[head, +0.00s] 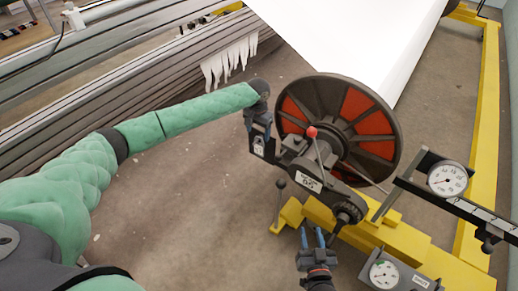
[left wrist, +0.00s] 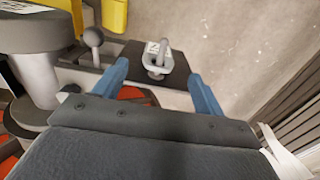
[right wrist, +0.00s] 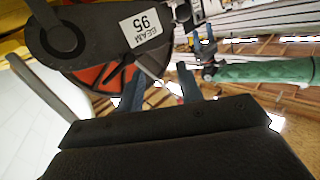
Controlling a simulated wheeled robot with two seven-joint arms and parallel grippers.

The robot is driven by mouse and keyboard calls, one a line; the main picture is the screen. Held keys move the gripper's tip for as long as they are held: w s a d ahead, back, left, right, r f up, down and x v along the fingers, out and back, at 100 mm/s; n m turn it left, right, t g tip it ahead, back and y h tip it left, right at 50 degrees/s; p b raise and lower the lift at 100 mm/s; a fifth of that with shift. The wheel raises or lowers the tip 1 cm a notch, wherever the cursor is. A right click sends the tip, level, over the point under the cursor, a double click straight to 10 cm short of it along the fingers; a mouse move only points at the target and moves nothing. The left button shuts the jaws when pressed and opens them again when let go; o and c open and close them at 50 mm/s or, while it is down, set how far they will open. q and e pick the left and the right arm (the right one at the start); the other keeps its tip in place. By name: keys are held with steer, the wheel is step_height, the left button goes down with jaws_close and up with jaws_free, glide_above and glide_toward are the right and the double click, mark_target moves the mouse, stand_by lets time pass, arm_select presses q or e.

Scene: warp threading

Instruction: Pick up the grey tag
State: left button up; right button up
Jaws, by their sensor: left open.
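The grey tag (left wrist: 158,66) hangs on a small peg on a dark plate (left wrist: 178,78) in the left wrist view, with a small white label behind it. In the head view the tag (head: 259,145) shows small just below my left gripper (head: 260,128). My left gripper is open, its two blue fingers (left wrist: 158,72) on either side of the tag in that view. I cannot tell whether they touch it. My right gripper (head: 311,232) is open and empty near the front of the yellow frame; its spread fingers (right wrist: 160,80) show in the right wrist view.
A black and red beam wheel (head: 340,130) stands right of my left gripper. A red-knobbed lever (head: 312,132) and a grey-knobbed lever (head: 280,184) rise nearby. Dial gauges (head: 447,180) and a yellow frame (head: 400,240) are at the right. Bare floor (head: 190,210) lies to the left.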

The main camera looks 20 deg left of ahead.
mark_target(259, 137)
arm_select(q)
steer(key=shift+f, duration=1.2)
steer(key=f, duration=0.1)
steer(key=f+b, duration=0.1)
steer(key=f, duration=0.3)
steer(key=shift+w+d, duration=0.15)
steer(key=shift+w, duration=0.1)
steer(key=shift+r, duration=0.1)
arm_select(e)
step_height(259, 137, up, 17)
steer(key=w+t+y, duration=0.1)
steer(key=t, duration=0.5)
steer(key=shift+d+f, duration=0.15)
steer(key=shift+d, duration=0.2)
arm_select(q)
steer(key=shift+c, duration=0.4)
arm_select(e)
steer(key=shift+w, duration=0.1)
arm_select(q)
steer(key=c, duration=1)
steer(key=shift+c, duration=0.2)
steer(key=shift+r, duration=0.1)
